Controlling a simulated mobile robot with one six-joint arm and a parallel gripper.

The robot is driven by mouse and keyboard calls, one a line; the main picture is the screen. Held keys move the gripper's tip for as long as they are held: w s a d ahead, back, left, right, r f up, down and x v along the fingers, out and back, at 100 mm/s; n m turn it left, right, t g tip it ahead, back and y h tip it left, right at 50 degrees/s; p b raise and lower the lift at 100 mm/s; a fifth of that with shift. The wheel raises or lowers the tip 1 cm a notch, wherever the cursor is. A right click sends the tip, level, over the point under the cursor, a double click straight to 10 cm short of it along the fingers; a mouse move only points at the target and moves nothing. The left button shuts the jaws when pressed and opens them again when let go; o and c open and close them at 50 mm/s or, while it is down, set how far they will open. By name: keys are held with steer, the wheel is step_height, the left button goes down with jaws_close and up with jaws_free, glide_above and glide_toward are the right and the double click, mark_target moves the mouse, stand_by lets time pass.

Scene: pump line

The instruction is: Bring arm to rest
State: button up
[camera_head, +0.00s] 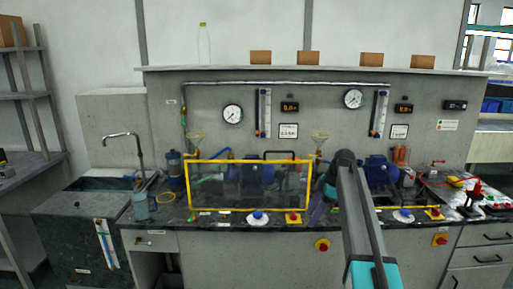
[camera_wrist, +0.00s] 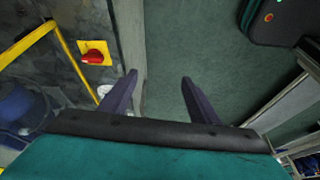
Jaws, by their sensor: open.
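My gripper (camera_wrist: 158,80) shows in the wrist view with its two dark fingers apart and nothing between them. It points down past the front edge of the bench, with green floor beyond the fingertips. The workbench (camera_head: 230,219) runs along the wall. A red knob on a yellow plate (camera_wrist: 94,53) lies left of the fingers, apart from them.
A yellow-framed guard (camera_head: 250,209) stands on the bench around a blue pump (camera_head: 257,172). A second blue pump (camera_head: 377,170) is right of my arm. A sink (camera_head: 90,195) with a tap is at left. Open floor lies below the gripper.

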steer(key=s+a+f+m+g, duration=0.1)
steer(key=s+a+f+g, duration=0.15)
steer(key=s+f, duration=0.7)
steer(key=s+a+f+g, duration=0.1)
steer(key=s+a+f, duration=0.3)
steer(key=f, duration=1.1)
steer(key=s+a+f+m+g, duration=0.1)
steer(key=s+f+g, duration=0.1)
steer(key=s+f, duration=0.85)
steer(key=s+d+f+m+h, duration=0.1)
steer(key=s+f+m, duration=0.4)
steer(key=s, duration=0.5)
steer(key=s+d+f+m+h, duration=0.1)
steer(key=s+f+m, duration=0.4)
steer(key=s, duration=0.5)
steer(key=s+d+f+m+h, duration=0.1)
steer(key=s+f+m, duration=0.3)
steer(key=s, duration=0.7)
step_height(320, 180, down, 2)
steer(key=shift+f+m+h, duration=0.2)
steer(key=shift+m+h, duration=0.2)
steer(key=shift+h, duration=0.4)
steer(key=shift+s+d, duration=0.1)
